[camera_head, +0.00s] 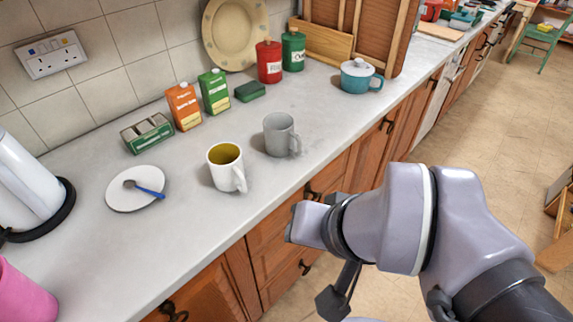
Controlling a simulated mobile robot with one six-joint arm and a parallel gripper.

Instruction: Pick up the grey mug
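The grey mug (279,135) stands upright on the light countertop (222,275), near the middle of the camera_head view, with its handle to the right. A white mug (226,168) with a yellow-olive inside stands close to its left and nearer to me. My arm comes in from the lower right. My gripper (337,304) shows partly at its lower end, below and right of the counter's front edge, apart from the grey mug. I cannot make out its fingertips clearly or whether they are open.
A saucer (124,202) with a blue-handled spoon lies on the left. Orange (184,107) and green (214,92) cartons and a green sponge (250,91) stand behind the mugs. A teal pot (356,78) stands further right. The counter front right of the grey mug is clear.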

